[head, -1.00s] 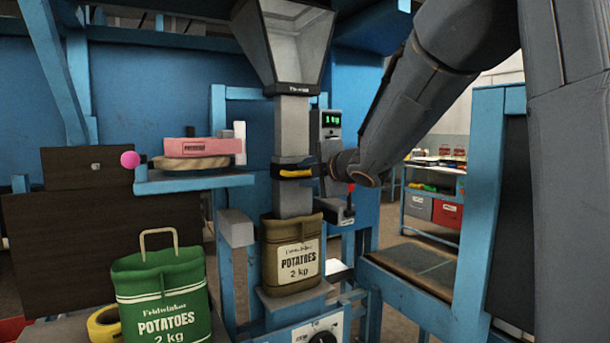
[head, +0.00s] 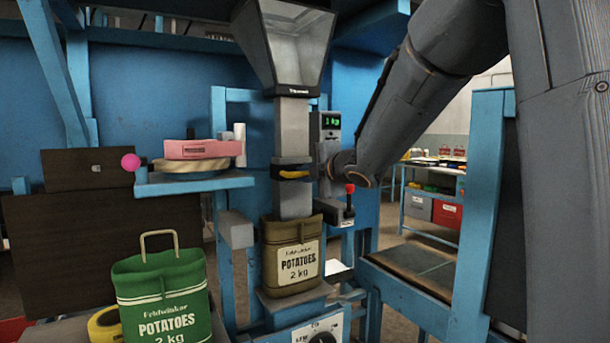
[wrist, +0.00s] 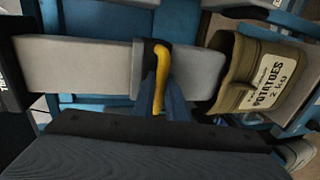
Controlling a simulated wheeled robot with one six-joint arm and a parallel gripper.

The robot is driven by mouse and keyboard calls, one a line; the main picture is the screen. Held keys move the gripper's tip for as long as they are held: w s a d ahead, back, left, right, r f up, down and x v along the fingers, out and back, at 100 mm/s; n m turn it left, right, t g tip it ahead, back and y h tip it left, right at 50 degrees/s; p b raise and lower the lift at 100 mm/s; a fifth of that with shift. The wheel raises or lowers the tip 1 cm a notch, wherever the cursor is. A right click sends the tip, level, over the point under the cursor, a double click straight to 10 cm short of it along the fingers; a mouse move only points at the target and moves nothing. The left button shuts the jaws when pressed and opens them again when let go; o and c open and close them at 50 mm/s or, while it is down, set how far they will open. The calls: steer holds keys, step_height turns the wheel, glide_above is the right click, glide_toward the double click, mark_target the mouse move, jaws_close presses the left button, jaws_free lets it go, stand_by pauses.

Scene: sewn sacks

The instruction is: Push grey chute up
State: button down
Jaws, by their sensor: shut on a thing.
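The grey chute (head: 293,203) hangs upright below the hopper, its lower end inside the mouth of the olive potato sack (head: 292,262). A dark collar with a yellow handle (head: 294,174) sits around the chute. My gripper (wrist: 158,88) is shut on the yellow handle, which crosses between its fingers in the wrist view. In the head view, my gripper is at the right side of the collar, mostly hidden by the wrist. The wrist view also shows the chute lying across the picture and the olive sack (wrist: 262,75) at its lower end.
A grey hopper (head: 290,45) is above the chute. A red-knobbed lever (head: 349,190) and a scale display (head: 331,122) stand close right. A green potato sack (head: 162,300) stands front left. A blue shelf (head: 195,183) holds a pink item. Blue posts flank the sack.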

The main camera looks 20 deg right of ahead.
step_height(320, 180, up, 16)
steer(key=p, duration=1.3)
steer(key=shift+r, duration=0.35)
steer(key=c, duration=1.8)
jaws_free()
steer(key=shift+o, duration=0.2)
steer(key=shift+f, duration=0.2)
steer(key=b+v, duration=0.1)
steer(key=v, duration=0.7)
steer(key=shift+w, duration=0.1)
